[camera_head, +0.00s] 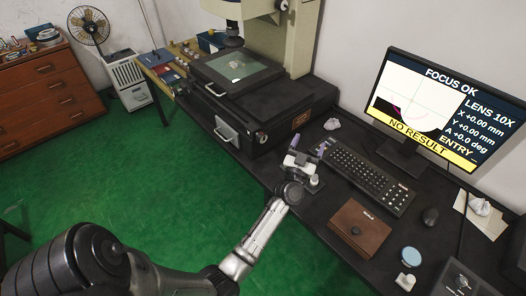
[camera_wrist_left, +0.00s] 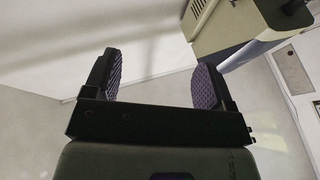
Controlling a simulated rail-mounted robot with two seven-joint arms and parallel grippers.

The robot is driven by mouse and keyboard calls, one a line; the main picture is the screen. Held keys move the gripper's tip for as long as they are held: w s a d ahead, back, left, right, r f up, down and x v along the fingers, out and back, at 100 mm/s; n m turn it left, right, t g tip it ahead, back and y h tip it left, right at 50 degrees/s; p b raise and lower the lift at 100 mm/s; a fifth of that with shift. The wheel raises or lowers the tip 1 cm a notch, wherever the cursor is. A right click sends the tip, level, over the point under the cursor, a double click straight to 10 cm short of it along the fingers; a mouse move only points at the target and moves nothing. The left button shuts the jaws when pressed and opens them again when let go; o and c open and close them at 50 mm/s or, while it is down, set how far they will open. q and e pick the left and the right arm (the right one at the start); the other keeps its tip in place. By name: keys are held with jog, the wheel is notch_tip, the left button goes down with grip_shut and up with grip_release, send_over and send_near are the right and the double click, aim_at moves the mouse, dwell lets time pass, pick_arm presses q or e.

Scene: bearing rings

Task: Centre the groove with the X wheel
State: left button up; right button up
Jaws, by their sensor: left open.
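The measuring machine (camera_head: 295,45) stands at the back with a dark stage (camera_head: 265,78) and a glass plate (camera_head: 238,66). A dark round knob (camera_head: 263,138) sits low on its base; I cannot tell whether it is the X wheel. The groove is too small to make out.
A keyboard (camera_head: 368,176), a mouse (camera_head: 430,216) and a brown box (camera_head: 353,230) lie on the dark desk to the right of my left gripper. A crumpled white piece (camera_head: 332,124) lies behind it. The green floor (camera_head: 130,180) at left is clear.

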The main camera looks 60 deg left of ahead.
pick_arm(q)
jog(key=a+f+n+g+y+b, duration=0.2)
jog(key=a+f+n+g+y, duration=0.1)
jog(key=a+n+g+y, duration=0.15)
jog(key=n+g+y+b, duration=0.2)
jog(key=n+g+b, duration=0.5)
jog(key=n+g, duration=0.8)
send_near(265, 140)
jog(key=a+m+g+b, duration=0.1)
jog(key=a, duration=0.2)
jog(key=a+m+b, duration=0.1)
jog(key=a, duration=0.3)
jog(key=a+m+g+b, duration=0.1)
jog(key=a, duration=0.3)
jog(key=shift+s+a+r+g, duration=0.15)
jog(key=shift+s+g, duration=0.1)
jog(key=shift+g, duration=0.1)
pick_arm(e)
notch_tip(265, 140, down, 14)
jog(key=shift+f, duration=0.1)
pick_arm(q)
jog(key=c, duration=0.9)
